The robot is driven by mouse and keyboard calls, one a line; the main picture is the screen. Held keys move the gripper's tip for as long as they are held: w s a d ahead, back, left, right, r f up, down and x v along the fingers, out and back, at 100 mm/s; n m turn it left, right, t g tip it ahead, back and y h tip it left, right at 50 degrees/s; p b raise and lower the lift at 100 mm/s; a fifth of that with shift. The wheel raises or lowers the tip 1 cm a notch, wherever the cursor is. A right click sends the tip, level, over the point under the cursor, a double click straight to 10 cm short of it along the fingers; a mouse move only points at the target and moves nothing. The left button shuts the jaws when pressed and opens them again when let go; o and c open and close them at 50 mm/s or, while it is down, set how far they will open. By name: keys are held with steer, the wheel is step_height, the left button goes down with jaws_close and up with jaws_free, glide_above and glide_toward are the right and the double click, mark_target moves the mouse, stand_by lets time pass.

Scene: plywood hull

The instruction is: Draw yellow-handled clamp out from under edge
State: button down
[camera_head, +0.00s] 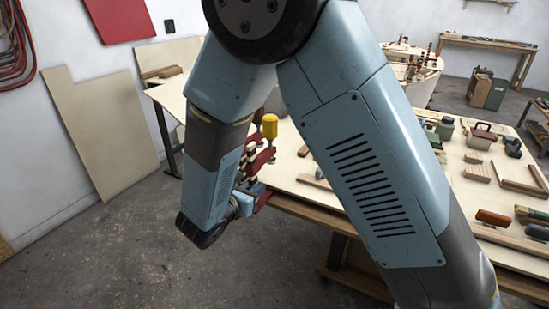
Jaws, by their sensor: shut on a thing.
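The yellow-handled clamp (270,127) shows by its upright yellow handle at the near left edge of the plywood-topped table (300,184). Red and dark parts stand close below and beside the handle, and I cannot tell which of them belong to it. My gripper (254,192) is at this table edge, low beside these red parts, and is shut on the clamp. My own forearm covers much of the gripper and the clamp, so the fingertips and the exact grip are hidden. I cannot tell whether the clamp still touches the edge.
A boat hull (415,75) stands behind. Plywood sheets (100,130) lean on the left wall. The floor at front left is clear.

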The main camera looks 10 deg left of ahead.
steer(key=shift+f+v, duration=0.2)
steer(key=shift+v, duration=0.65)
steer(key=shift+f+v, duration=0.2)
steer(key=shift+v, duration=0.65)
steer(key=shift+s, duration=0.1)
step_height(320, 180, up, 17)
stand_by(1.4)
